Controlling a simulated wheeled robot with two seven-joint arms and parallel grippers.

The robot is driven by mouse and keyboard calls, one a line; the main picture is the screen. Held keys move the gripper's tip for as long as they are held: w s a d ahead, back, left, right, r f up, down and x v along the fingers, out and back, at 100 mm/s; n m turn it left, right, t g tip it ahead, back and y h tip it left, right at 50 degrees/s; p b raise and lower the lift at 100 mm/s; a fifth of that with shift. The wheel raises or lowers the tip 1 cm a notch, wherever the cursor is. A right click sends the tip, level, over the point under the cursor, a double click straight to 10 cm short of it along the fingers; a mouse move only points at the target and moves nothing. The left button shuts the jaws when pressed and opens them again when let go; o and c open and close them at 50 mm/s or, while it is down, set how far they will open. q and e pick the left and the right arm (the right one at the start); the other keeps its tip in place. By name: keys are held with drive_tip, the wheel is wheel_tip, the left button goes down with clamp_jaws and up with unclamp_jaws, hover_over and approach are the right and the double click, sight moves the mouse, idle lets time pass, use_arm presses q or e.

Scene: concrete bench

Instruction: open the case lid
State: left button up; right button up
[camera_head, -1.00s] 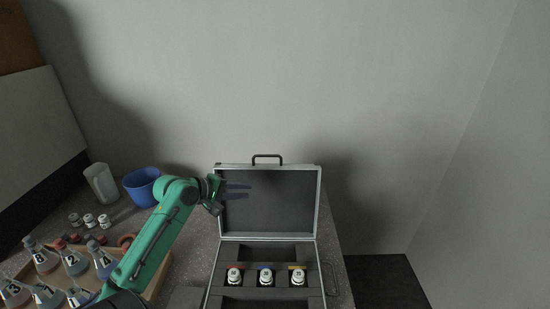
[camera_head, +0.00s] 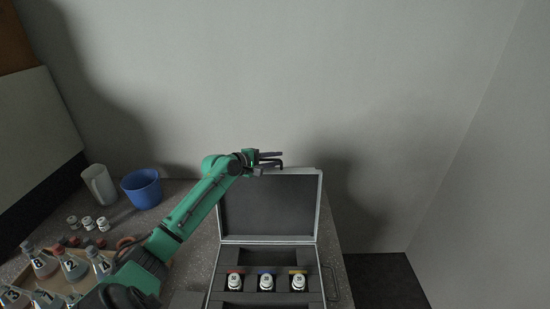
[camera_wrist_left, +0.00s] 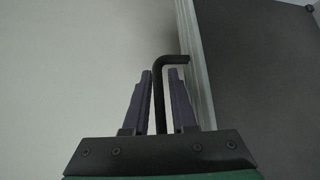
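The silver case (camera_head: 212,285) stands on the bench with its lid (camera_head: 268,205) raised, about upright, its dark lining facing me. A black handle (camera_wrist_left: 159,95) is on the lid's top edge. My left gripper (camera_head: 274,161) is at that top edge. In the left wrist view its two fingers stand on either side of the handle, with small gaps showing, so it is open around the handle. The lid's metal rim (camera_wrist_left: 195,60) runs close beside the right finger. My right gripper is not in view.
Three small white bottles (camera_head: 267,282) sit in the case's dark insert. A wall stands behind the case.

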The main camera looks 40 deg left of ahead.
use_arm(q)
clamp_jaws()
idle(1.4)
